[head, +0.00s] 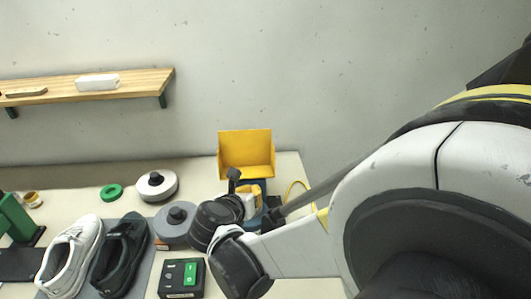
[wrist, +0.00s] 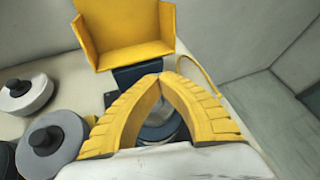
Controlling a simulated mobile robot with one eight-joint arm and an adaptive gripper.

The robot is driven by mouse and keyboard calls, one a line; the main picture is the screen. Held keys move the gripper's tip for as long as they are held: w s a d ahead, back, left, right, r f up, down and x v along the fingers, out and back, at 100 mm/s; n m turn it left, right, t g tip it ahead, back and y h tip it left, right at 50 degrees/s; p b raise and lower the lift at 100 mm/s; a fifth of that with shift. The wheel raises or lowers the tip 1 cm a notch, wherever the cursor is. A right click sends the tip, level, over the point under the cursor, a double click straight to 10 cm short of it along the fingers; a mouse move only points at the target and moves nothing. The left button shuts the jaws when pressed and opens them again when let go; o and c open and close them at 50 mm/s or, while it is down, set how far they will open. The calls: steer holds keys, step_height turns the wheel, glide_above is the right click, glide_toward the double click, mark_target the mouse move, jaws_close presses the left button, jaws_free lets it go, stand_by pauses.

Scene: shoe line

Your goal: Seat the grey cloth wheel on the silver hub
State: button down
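The grey wheel (head: 176,222), a flat disc with a black knob, lies on the table left of my gripper. It also shows at the left of the wrist view (wrist: 62,140). My gripper (head: 254,197) is over the dark blue machine in front of the yellow guard. In the wrist view its yellow fingers (wrist: 162,78) meet at their tips with nothing seen between them. A silver round part (wrist: 158,130), which looks like the hub, shows through the gap below the fingers. The fingers partly hide it, and my arm covers it in the head view.
The yellow guard (head: 245,152) stands close behind my gripper, with a yellow cable to its right. A whiter wheel (head: 157,185) with a black knob, a green ring (head: 111,191), a control box (head: 181,278) and two shoes (head: 118,252) are on the left.

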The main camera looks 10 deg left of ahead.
steer(key=w+d+b, duration=0.1)
steer(key=w+d, duration=0.1)
steer(key=d, duration=1.6)
steer(key=shift+w+d, duration=0.25)
steer(key=shift+d, duration=0.15)
stand_by(3.6)
steer(key=shift+d, duration=0.2)
stand_by(0.7)
